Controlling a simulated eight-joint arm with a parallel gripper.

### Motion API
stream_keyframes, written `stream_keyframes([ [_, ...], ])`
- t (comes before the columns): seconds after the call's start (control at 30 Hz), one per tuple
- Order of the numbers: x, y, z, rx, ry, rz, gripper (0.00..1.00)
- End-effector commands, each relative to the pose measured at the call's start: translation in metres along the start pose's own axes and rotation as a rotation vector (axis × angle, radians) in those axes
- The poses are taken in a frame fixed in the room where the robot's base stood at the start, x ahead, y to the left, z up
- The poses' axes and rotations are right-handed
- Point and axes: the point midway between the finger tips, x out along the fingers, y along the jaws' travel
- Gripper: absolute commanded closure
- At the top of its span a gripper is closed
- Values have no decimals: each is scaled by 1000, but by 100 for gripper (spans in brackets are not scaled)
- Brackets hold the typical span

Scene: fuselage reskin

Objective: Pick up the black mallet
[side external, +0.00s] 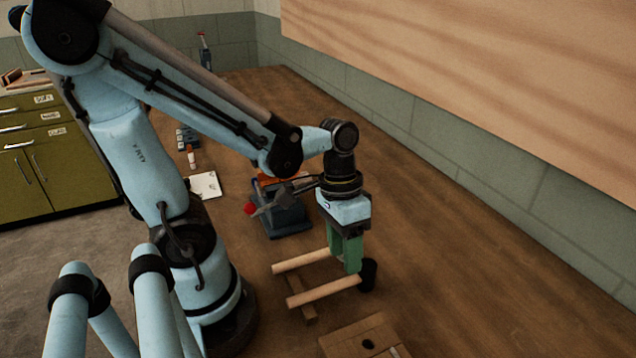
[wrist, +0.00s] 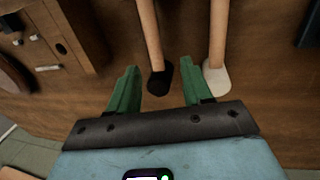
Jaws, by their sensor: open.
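The black mallet has a black head (side external: 368,274) and a pale wooden handle (side external: 322,292) that points left in the side view. In the wrist view its black head (wrist: 160,82) shows between my fingertips. A second mallet with a white head (wrist: 215,78) lies beside it, its handle (side external: 300,261) roughly parallel. In the side view that white head is hidden behind my gripper. My gripper (side external: 348,258) has green fingers, points down and is close to the black head. The fingers (wrist: 161,80) are open with nothing held. Whether they touch the mallet I cannot tell.
A wooden crossbar (side external: 303,305) lies under the handles. A wooden block with a hole (side external: 367,344) is at the front. A blue-grey tool stand (side external: 285,220) with a red-tipped tool is behind the mallets. The bench on the right is clear up to the wall.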

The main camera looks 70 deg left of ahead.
Motion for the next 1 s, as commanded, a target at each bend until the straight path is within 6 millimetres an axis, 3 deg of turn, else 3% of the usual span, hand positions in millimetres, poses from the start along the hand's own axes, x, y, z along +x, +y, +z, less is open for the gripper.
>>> stream_keyframes([
  [0.6, 46, 5, 0, 1, 1, 0, 50],
  [1.0, 52, 5, 1, 0, 1, 0, 50],
])
